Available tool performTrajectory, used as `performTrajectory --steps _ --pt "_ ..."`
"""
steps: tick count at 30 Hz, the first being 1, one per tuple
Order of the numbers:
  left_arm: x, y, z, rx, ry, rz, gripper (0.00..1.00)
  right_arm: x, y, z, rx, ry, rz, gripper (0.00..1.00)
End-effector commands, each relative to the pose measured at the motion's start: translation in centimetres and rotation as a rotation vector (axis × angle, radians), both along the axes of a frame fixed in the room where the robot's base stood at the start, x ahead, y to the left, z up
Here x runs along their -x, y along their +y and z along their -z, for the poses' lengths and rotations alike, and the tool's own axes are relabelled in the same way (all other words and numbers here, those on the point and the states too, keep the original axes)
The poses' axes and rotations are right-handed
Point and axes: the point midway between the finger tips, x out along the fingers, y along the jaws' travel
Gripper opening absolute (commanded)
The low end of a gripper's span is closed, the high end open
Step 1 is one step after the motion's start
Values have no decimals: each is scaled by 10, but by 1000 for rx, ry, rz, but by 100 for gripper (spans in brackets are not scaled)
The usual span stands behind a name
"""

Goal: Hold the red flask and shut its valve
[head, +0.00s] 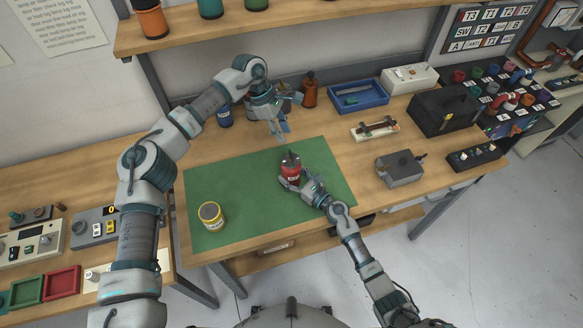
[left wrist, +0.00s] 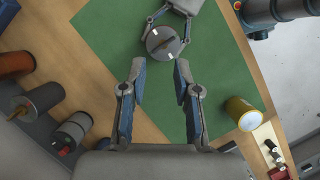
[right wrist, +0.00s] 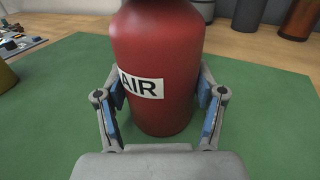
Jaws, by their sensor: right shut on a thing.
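The red flask (head: 291,171) stands upright on the green mat (head: 222,180), with a dark valve (head: 290,157) on top. In the right wrist view the flask (right wrist: 157,60) carries a white label reading "AIR". My right gripper (head: 290,183) is shut on the flask's lower body, one finger on each side. My left gripper (head: 283,132) is open and empty, above and behind the flask. In the left wrist view the valve's dark handle (left wrist: 163,41) lies across the grey round top, beyond the open fingertips (left wrist: 160,70).
A yellow can (head: 211,216) stands at the mat's left front. Several bottles, including an orange-brown one (head: 310,90), stand behind the mat. A blue tray (head: 358,95), a grey box (head: 400,167) and a black case (head: 445,108) are to the right. A shelf (head: 280,22) hangs above.

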Motion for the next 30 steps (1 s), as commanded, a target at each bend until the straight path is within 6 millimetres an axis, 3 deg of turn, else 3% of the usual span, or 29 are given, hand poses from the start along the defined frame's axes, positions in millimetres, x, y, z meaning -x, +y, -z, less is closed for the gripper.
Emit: performTrajectory --steps 5,9,12,15,18,23,26,30 --pt "7 -68 42 192 -75 71 31 0 0 0 0 0 0 17" --pt "24 -150 72 468 -187 110 31 0 0 0 0 0 0 17" --pt "40 -203 76 678 -274 93 31 0 0 0 0 0 1 17" --pt "55 -242 70 881 -361 32 31 0 0 0 0 0 1 17" --pt "67 -268 56 1069 -453 -76 31 0 0 0 0 0 1 17" --pt "76 -274 31 1309 -601 -346 31 0 0 0 0 0 1 17" --pt "77 -257 19 1404 -692 -574 31 -1 0 0 0 0 1 17" --pt "77 -210 18 1445 -811 -949 31 -1 0 0 0 0 1 17"
